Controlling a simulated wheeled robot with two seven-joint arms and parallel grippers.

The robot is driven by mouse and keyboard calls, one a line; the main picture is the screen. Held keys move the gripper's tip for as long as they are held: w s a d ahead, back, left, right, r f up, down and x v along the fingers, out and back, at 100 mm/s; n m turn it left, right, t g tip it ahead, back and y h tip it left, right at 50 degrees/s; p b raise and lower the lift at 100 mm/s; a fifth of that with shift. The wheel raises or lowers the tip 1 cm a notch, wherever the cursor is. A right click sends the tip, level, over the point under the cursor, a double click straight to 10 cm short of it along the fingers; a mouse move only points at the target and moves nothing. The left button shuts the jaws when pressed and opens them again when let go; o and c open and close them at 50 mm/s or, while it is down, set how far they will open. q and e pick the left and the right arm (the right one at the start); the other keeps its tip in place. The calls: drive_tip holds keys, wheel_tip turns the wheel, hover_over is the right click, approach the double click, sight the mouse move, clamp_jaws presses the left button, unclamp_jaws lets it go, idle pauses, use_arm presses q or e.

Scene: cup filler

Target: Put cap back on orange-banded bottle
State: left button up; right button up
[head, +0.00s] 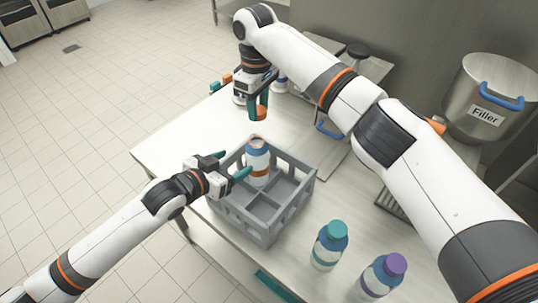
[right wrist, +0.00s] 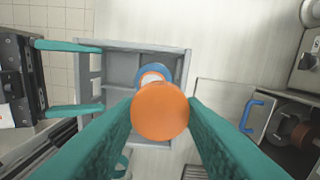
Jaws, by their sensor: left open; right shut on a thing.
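The orange-banded bottle (head: 257,172) is white with a blue shoulder and an orange band. It stands upright without a cap in a compartment of the grey crate (head: 268,222). My right gripper (head: 258,108) is shut on the orange cap (head: 259,115) and holds it above the table, beyond the bottle in the head view. In the right wrist view the cap (right wrist: 160,111) sits between the teal fingers and partly covers the bottle's blue shoulder (right wrist: 152,72). My left gripper (head: 237,163) is open and empty at the crate's left side, its fingertips pointing towards the bottle.
A teal-capped bottle (head: 328,248) and a purple-capped bottle (head: 380,277) stand right of the crate, near the front. A steel pot labelled Filler (head: 488,95) is at the right. The table left of the crate is clear.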

sight(250, 154)
drive_tip(key=shift+s+a+r, duration=0.35)
drive_tip(key=shift+s+a, duration=0.15)
drive_tip(key=shift+s, duration=0.2)
drive_tip(key=shift+w, duration=0.1)
use_arm(q)
drive_tip(key=x, duration=1.1)
use_arm(e)
drive_tip(key=shift+w+d+f, duration=0.15)
drive_tip(key=shift+d, duration=0.05)
use_arm(q)
drive_tip(key=shift+s, duration=0.1)
drive_tip(key=c, duration=1.1)
drive_tip(key=shift+c, duration=0.2)
use_arm(e)
drive_tip(key=shift+f, duration=2.5)
drive_tip(key=shift+f, duration=0.85)
